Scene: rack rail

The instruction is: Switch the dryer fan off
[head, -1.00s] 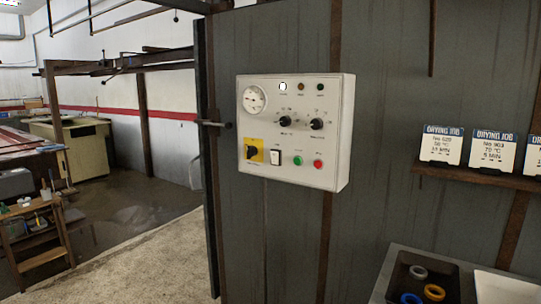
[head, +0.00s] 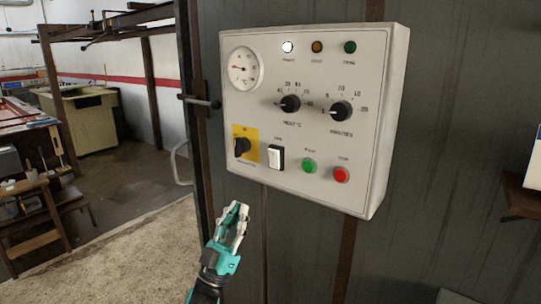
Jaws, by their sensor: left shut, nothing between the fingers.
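The control panel (head: 300,205) is a pale grey box on the dark wall, in the middle of the head view. Its fan switch is a white rocker (head: 276,157) in a black frame on the lower row. Left of it is a black rotary switch (head: 241,147) on a yellow plate. Right of it are a green button (head: 309,166) and a red button (head: 341,174). My left gripper (head: 238,208) is shut and empty, pointing up, below and left of the rocker. It looks apart from the panel. My right gripper is not in view.
Two black knobs, the upper left one (head: 290,103) and the right one (head: 340,110), sit above the buttons. A round gauge (head: 242,68) is at upper left. The white lamp (head: 288,47) is lit. A door latch (head: 201,102) sticks out left of the panel.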

